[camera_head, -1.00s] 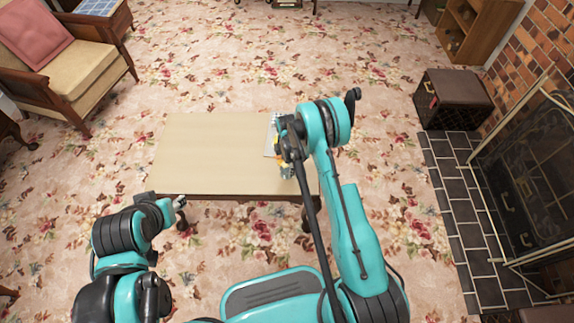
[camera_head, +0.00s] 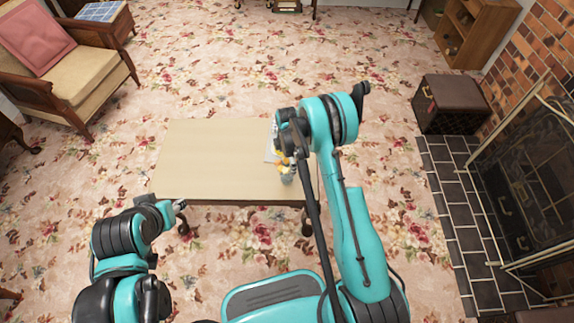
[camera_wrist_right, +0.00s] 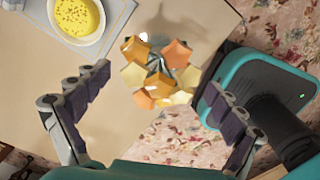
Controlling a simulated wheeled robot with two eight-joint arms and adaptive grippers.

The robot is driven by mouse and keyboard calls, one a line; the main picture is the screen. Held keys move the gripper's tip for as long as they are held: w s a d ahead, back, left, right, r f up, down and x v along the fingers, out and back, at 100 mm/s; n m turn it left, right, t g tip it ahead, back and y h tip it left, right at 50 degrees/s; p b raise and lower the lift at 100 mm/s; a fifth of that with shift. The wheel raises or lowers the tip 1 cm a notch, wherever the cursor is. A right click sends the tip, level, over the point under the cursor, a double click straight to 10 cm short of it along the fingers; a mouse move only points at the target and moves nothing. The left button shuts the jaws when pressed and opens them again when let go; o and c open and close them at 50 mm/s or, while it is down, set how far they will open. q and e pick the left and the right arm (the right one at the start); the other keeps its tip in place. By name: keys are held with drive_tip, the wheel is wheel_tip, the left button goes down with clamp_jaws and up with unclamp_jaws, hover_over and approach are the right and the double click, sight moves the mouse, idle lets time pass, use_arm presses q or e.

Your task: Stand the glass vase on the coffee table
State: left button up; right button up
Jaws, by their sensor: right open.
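The glass vase (camera_head: 287,180) holds orange and yellow flowers and appears upright at the right front corner of the coffee table (camera_head: 215,160). In the right wrist view the flower heads (camera_wrist_right: 152,88) hide most of the glass. My right gripper (camera_wrist_right: 158,82) is open, with its two fingers apart on either side of the flowers in that view and nothing gripped. In the head view my right gripper (camera_head: 288,138) is just beyond the vase, partly hidden by its own arm. My left gripper (camera_head: 179,205) is by the table's front left corner; its fingers are too small to read.
A yellow round item in a white dish (camera_wrist_right: 78,18) lies on a grey mat (camera_wrist_right: 112,22) beside the vase. The table's left and middle are bare. An armchair (camera_head: 75,75) stands far left, a dark brown box (camera_head: 452,100) right.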

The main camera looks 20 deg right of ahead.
wheel_tip(320, 180, up, 5)
drive_tip(key=shift+p, duration=0.6)
drive_tip(key=s+r+m+t, duration=0.2)
drive_tip(key=s+r+m, duration=0.2)
drive_tip(key=r, duration=0.7)
drive_tip(key=s+r+m+t, duration=0.1)
drive_tip(key=s+r+m, duration=0.35)
drive_tip(key=r, duration=0.75)
drive_tip(key=s+r+m+t, duration=0.2)
drive_tip(key=s+m, duration=0.3)
drive_tip(key=s, duration=0.3)
drive_tip(key=s+r+m+t, duration=0.2)
drive_tip(key=s+r+m, duration=0.2)
drive_tip(key=s, duration=0.5)
drive_tip(key=shift+a+m, duration=0.15)
drive_tip(key=shift+m, duration=0.6)
